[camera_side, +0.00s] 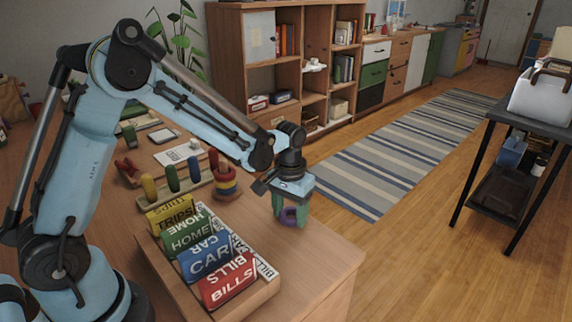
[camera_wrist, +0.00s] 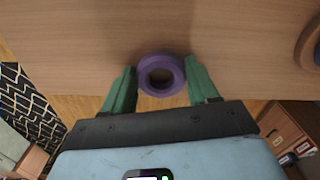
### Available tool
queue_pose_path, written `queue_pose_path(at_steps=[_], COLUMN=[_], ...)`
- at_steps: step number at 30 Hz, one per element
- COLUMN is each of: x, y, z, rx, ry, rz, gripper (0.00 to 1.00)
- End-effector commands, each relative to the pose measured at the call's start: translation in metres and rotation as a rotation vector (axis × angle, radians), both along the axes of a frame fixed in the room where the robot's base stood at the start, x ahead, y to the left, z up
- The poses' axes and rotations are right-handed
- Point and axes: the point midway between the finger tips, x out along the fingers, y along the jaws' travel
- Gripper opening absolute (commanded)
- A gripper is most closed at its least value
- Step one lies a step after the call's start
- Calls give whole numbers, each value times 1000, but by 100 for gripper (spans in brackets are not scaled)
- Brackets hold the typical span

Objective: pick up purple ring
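The purple ring (camera_wrist: 148,64) sits between the two green fingers of my gripper (camera_wrist: 161,82) in the wrist view, with both fingertips against its sides. In the side view my gripper (camera_side: 290,212) points down near the desk's right edge, and the purple ring (camera_side: 288,216) shows between its fingers. The gripper is shut on the ring. The ring overlaps the desk edge in the wrist view; its height above the desk is hard to tell.
A wooden box (camera_side: 180,287) of labelled cards is in front. Open floor and a striped rug (camera_side: 400,150) lie beyond the desk.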

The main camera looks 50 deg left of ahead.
Motion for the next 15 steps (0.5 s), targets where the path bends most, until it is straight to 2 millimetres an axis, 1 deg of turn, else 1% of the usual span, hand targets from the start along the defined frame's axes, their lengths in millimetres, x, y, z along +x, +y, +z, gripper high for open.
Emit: queue_pose_path(at_steps=[1,3,4,11,15], x=[0,0,0,0,0], y=[0,0,0,0,0], z=[0,0,0,1,7], rx=[0,0,0,0,0], ry=[0,0,0,0,0], rz=[0,0,0,0,0], gripper=[42,31,30,30,30])
